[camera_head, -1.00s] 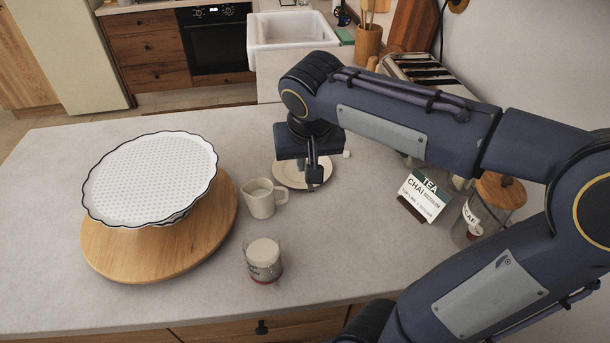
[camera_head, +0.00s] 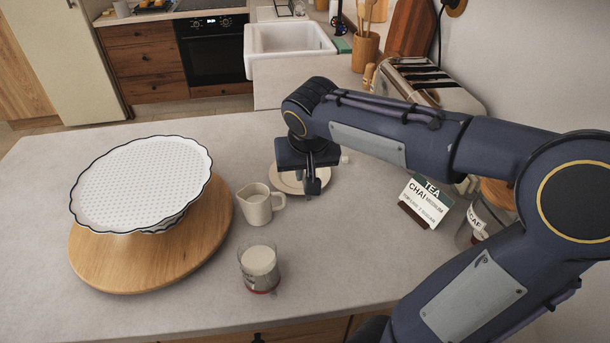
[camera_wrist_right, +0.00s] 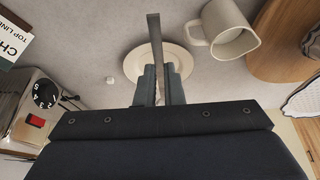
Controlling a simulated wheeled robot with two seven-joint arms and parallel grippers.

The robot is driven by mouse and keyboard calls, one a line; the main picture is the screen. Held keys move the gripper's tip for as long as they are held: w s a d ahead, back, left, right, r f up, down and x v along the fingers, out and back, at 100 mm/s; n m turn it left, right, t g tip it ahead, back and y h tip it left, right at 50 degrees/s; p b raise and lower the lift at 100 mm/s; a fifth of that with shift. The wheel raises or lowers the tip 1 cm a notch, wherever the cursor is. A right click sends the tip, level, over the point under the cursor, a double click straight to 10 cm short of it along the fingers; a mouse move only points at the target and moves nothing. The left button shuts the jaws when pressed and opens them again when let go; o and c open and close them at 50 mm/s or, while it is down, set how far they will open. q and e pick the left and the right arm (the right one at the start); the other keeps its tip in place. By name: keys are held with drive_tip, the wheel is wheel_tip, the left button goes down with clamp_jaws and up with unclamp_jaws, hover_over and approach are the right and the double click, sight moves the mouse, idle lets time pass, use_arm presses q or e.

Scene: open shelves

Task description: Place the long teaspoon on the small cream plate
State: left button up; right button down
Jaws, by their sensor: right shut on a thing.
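The small cream plate (camera_head: 288,183) lies on the counter, partly hidden behind my right gripper (camera_head: 312,187) in the head view. In the right wrist view the cream plate (camera_wrist_right: 180,60) is below and beyond the fingers. The right gripper (camera_wrist_right: 160,85) is shut on the long teaspoon (camera_wrist_right: 155,45), whose metal handle sticks out past the fingertips over the plate. The spoon's bowl is hidden from me. The gap between spoon and plate cannot be judged exactly. My left gripper is not in view.
A cream jug (camera_head: 256,204) stands just left of the plate, with a glass (camera_head: 259,268) in front. A wooden turntable (camera_head: 90,262) bears a white scalloped dish (camera_head: 145,180). A tea sign (camera_head: 426,202), jar (camera_head: 474,222) and toaster (camera_head: 430,85) stand to the right.

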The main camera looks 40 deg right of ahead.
drive_tip(key=w+d+f, duration=0.4)
drive_tip(key=w+d+f+p, duration=0.1)
drive_tip(key=w+d+f, duration=0.1)
drive_tip(key=w+f, duration=0.1)
drive_tip(key=shift+w+f, duration=0.1)
drive_tip(key=x, duration=0.4)
drive_tip(key=shift+s, duration=0.25)
drive_tip(key=shift+s+a, duration=0.1)
drive_tip(key=c, duration=1.5)
unclamp_jaws()
drive_tip(key=shift+c, duration=0.2)
drive_tip(key=shift+f, duration=0.1)
